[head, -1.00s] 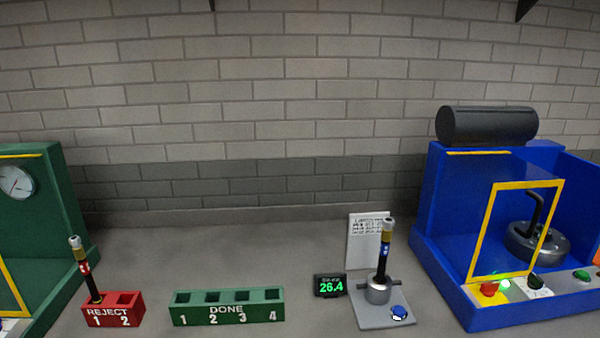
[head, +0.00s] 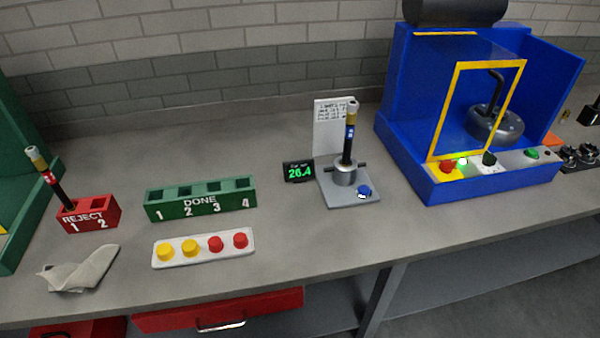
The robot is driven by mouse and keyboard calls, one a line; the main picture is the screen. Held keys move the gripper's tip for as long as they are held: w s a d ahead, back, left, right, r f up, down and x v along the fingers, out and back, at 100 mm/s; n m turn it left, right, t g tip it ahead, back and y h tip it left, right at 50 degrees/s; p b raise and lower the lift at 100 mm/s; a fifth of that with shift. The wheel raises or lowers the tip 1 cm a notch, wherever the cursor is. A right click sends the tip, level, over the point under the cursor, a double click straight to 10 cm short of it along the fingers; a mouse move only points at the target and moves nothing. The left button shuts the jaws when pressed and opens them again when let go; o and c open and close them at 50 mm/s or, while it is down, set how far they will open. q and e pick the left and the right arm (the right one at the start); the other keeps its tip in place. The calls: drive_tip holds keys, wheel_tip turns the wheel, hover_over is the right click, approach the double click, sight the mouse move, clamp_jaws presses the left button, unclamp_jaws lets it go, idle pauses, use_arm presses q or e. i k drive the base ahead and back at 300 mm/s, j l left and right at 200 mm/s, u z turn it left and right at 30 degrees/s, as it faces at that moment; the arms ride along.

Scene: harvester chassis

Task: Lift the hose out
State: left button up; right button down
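A black hose (head: 350,138) with a brass-coloured end and a blue band stands upright in the grey clamp fixture (head: 345,173) on a grey plate. A blue button (head: 365,191) sits on that plate. A small display (head: 298,171) beside it reads 26.4 in green. A second black hose (head: 51,179) with a red band leans in slot 1 of the red REJECT block (head: 88,214). The green DONE block (head: 200,199) has empty slots 1 to 4. Neither of my grippers is in view.
A white tray (head: 204,262) with yellow and red caps and a grey cloth (head: 79,270) lie near the front edge. A blue machine (head: 400,110) with a yellow-framed guard stands at right, a green machine (head: 18,190) at far left. A red drawer (head: 218,311) is below.

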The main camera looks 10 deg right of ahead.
sight(351, 106)
drive_tip(key=i+j+z, duration=0.25)
drive_tip(key=j, duration=0.7)
drive_tip(key=j+z, duration=0.25)
drive_tip(key=j, duration=0.65)
